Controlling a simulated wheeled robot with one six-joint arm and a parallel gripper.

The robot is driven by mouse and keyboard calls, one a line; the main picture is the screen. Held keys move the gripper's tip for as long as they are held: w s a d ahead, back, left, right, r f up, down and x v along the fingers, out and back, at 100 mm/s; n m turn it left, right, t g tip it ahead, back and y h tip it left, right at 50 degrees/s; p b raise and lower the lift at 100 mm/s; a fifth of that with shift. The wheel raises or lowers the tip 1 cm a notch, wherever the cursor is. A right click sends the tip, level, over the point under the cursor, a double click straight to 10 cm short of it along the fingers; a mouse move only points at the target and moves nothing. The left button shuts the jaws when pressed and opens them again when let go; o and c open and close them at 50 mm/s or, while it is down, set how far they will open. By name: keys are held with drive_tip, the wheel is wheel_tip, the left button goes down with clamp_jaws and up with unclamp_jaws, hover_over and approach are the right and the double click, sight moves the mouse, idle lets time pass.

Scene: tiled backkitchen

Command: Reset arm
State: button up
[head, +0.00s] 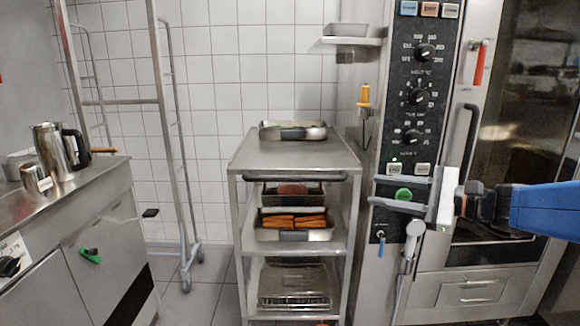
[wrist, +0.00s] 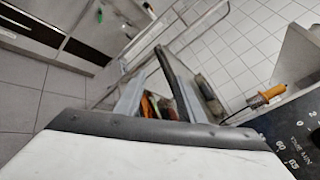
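My gripper (head: 373,190) is at the right of the head view, in front of the oven's control panel (head: 408,110), with its fingers pointing left. The two grey fingers are apart and nothing is between them. In the wrist view my gripper (wrist: 148,85) also shows open, with the trolley's contents visible beyond the gap. My blue arm comes in from the right edge, in front of the oven door.
A steel trolley (head: 295,152) stands in the middle, with a metal pan (head: 293,131) on top and trays of food on its shelves. A counter (head: 70,188) with steel jugs is at left. A tall rack (head: 165,100) stands behind.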

drive_tip(key=s+a+f+n+g+h, duration=0.2)
drive_tip(key=s+f+n+g+h, duration=0.15)
drive_tip(key=s+f, duration=0.35)
drive_tip(key=s+a+f+n+g+h, duration=0.2)
drive_tip(key=s+f+n, duration=0.2)
drive_tip(key=s+f, duration=0.25)
drive_tip(key=s+d+f+n+h, duration=0.6)
drive_tip(key=s+d+n+h, duration=0.2)
drive_tip(key=d, duration=0.3)
drive_tip(key=shift+s+d+n+t, duration=0.15)
drive_tip(key=shift+s+n+t, duration=0.15)
drive_tip(key=shift+n+t, duration=0.25)
drive_tip(key=shift+f+h, duration=0.1)
drive_tip(key=shift+h, duration=0.15)
